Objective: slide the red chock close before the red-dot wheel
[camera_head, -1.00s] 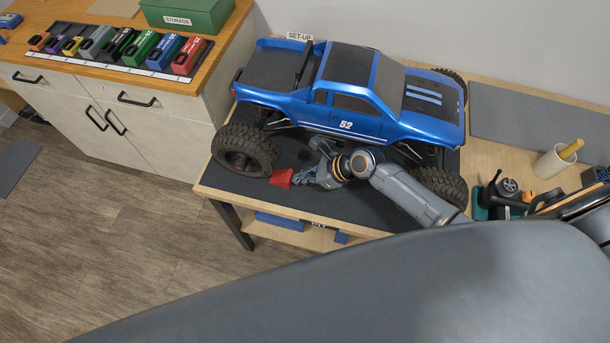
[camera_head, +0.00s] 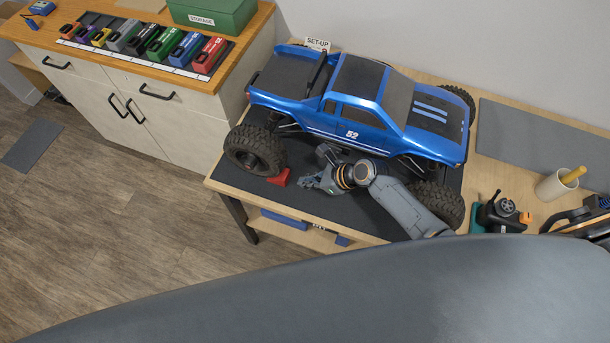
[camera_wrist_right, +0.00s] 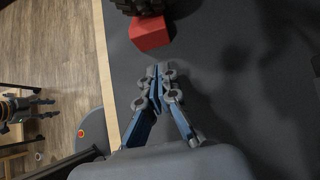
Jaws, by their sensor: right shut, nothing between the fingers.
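The red chock (camera_head: 279,178) lies on the dark mat (camera_head: 330,204) at the lower right of the truck's near left wheel (camera_head: 255,150), touching or almost touching the tyre. A faint reddish spot shows at that wheel's hub. In the right wrist view the chock (camera_wrist_right: 150,33) sits against the tyre (camera_wrist_right: 140,5) at the top. My right gripper (camera_head: 308,181) is to the right of the chock, low over the mat. Its fingertips (camera_wrist_right: 157,72) are together and empty, with a gap to the chock. What looks like my left gripper (camera_wrist_right: 40,107) shows small at the left of the wrist view; its opening is unclear.
The blue truck (camera_head: 365,110) stands over the mat, its near right wheel (camera_head: 437,203) beside my right arm. The table's front edge (camera_head: 290,224) is close. A cup (camera_head: 553,186) and tools (camera_head: 502,215) stand at the right. Coloured blocks line the cabinet at left.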

